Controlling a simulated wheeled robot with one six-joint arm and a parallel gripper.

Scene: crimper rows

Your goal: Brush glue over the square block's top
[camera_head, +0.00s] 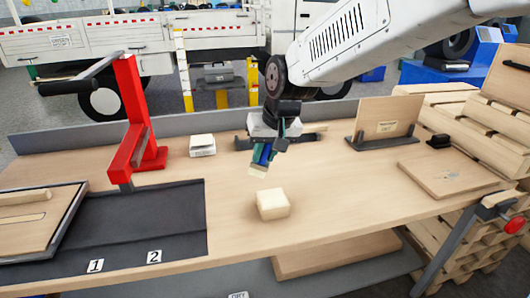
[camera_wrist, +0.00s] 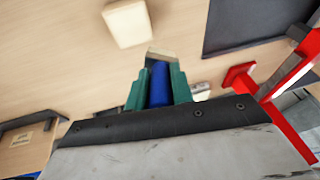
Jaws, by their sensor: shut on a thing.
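The square block (camera_head: 273,204) is pale wood and sits flat on the workbench near its front edge. It also shows at the top of the wrist view (camera_wrist: 127,22). My gripper (camera_head: 265,153) is shut on a brush with a blue handle (camera_wrist: 159,85). The green fingers (camera_wrist: 158,90) lie on both sides of the handle. The brush's pale bristle end (camera_head: 258,170) points down, above and a little behind the block in the head view, apart from it. I cannot tell whether the bristles carry glue. The block's top looks plain and pale.
A red press (camera_head: 130,120) stands at the left beside a dark mat (camera_head: 180,215) marked 1 and 2. A small white box (camera_head: 202,145) stands behind. An upright wooden board (camera_head: 387,120) and a flat panel (camera_head: 447,174) are at the right. The bench around the block is clear.

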